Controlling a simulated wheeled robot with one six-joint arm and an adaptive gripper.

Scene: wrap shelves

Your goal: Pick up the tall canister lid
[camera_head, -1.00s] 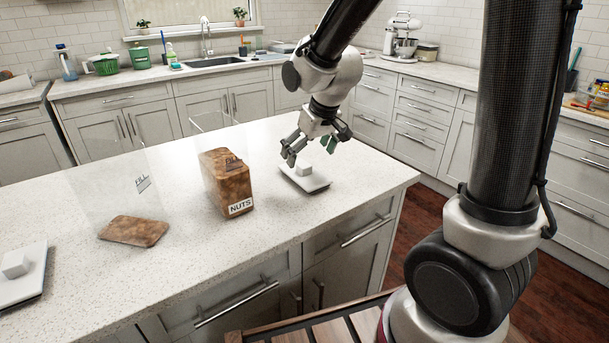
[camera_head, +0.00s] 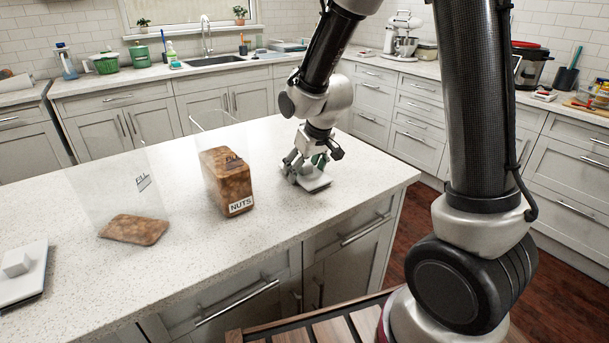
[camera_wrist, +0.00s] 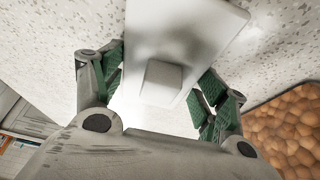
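A white rectangular lid (camera_head: 316,184) with a block-shaped knob lies flat on the counter, right of the NUTS canister. In the wrist view the lid (camera_wrist: 205,22) is under my gripper, and its knob (camera_wrist: 162,83) sits between the two green-padded fingers. My gripper (camera_head: 305,170) points down over the lid. In the wrist view my gripper (camera_wrist: 159,80) is open, with a gap on each side of the knob. In the head view the fingers hide the knob. The tall clear canister (camera_head: 225,178) stands open, part full of nuts, with a NUTS label.
A second clear container (camera_head: 100,200) with a low brown layer stands to the left. Another white lid with a knob (camera_head: 22,270) lies at the counter's left edge. The speckled counter (camera_head: 190,270) is clear in front of the containers.

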